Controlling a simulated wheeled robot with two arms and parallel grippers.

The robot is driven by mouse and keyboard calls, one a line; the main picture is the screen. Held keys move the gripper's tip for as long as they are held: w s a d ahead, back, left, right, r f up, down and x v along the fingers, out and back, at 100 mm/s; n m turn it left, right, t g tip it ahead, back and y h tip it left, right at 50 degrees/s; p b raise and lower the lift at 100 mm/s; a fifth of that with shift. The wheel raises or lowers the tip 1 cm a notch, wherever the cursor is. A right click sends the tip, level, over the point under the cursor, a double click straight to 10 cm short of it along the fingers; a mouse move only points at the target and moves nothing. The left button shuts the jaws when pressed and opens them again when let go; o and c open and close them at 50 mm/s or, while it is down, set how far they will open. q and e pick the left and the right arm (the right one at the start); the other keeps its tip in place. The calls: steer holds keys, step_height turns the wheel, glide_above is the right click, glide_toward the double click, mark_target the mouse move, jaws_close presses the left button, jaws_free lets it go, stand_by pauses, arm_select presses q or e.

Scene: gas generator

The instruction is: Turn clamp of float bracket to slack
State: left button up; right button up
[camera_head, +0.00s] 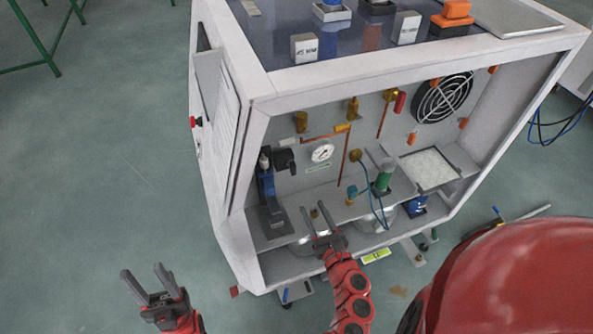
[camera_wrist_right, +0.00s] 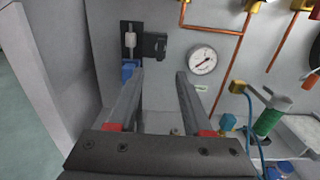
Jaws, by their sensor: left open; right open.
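The float bracket (camera_head: 266,163) is a dark upright part with a black clamp (camera_head: 285,159) on its right side, at the left inside the open cabinet. A blue body (camera_head: 267,187) sits below it. In the right wrist view the bracket (camera_wrist_right: 129,28) holds a pale vertical piece, and the black clamp (camera_wrist_right: 155,45) sits just beyond and between my fingers. My right gripper (camera_head: 314,207) is open and empty, low in front of the cabinet opening, apart from the clamp. The left finger partly hides the blue body (camera_wrist_right: 130,70). My left gripper (camera_head: 143,269) is open and empty, outside the cabinet at lower left.
The white cabinet frame (camera_head: 238,240) bounds the opening. A round gauge (camera_head: 322,152) and copper pipes (camera_head: 346,155) are on the back wall. A green cylinder (camera_head: 384,178) with a blue hose stands to the right. The floor to the left (camera_head: 110,170) is clear.

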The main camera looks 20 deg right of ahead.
mark_target(294, 170)
steer(key=w, duration=0.9)
steer(key=w+p, duration=0.1)
steer(key=w, duration=0.4)
steer(key=shift+w+a, duration=0.2)
steer(key=shift+a, duration=0.05)
jaws_close()
